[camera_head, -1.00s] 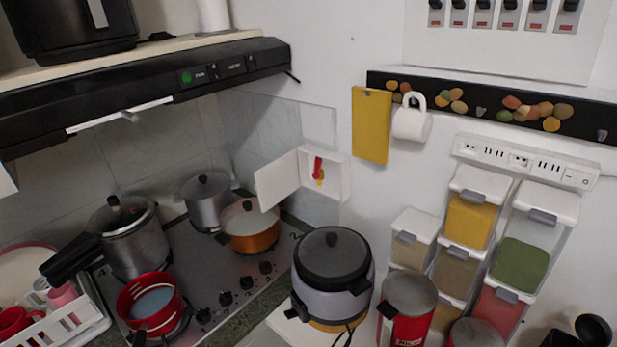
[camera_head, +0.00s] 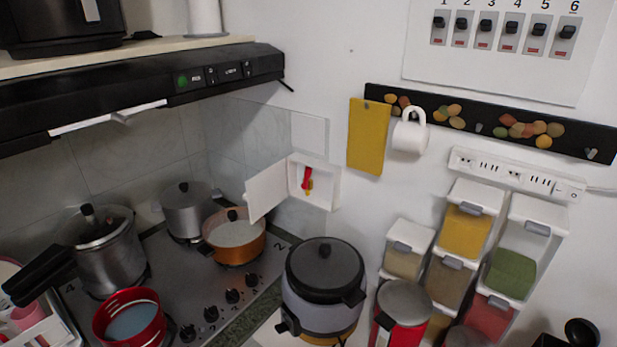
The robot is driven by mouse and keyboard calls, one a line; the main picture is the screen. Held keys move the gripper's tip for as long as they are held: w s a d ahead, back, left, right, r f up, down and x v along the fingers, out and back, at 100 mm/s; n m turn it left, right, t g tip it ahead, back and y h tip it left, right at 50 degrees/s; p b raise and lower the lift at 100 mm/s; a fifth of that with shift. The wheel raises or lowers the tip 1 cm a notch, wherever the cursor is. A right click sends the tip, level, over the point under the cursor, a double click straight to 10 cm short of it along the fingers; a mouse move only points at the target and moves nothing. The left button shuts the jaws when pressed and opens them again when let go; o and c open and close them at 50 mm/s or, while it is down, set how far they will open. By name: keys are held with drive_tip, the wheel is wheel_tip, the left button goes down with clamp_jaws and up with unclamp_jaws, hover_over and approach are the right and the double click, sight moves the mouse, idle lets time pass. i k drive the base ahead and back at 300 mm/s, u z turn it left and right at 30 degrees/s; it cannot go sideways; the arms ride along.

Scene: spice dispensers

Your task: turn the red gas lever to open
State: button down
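The red gas lever (camera_head: 307,178) sits inside a small white wall box (camera_head: 323,186) near the middle of the view. A small yellow part shows just below the lever. The box's white door (camera_head: 267,190) stands open, swung out to the left. The lever looks close to upright, slightly tilted; its exact setting is too small to tell. My gripper is not in view, and nothing is seen touching the lever or the box.
A rice cooker (camera_head: 323,285) stands below the box. The stove (camera_head: 215,290) with several pots is at lower left, under a black range hood (camera_head: 150,90). Spice dispensers (camera_head: 470,250) are at right. A yellow board (camera_head: 368,137) and white mug (camera_head: 410,133) hang right of the box.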

sight(307, 171)
drive_tip(key=u, duration=0.05)
drive_tip(key=i, duration=1)
drive_tip(key=z, duration=0.05)
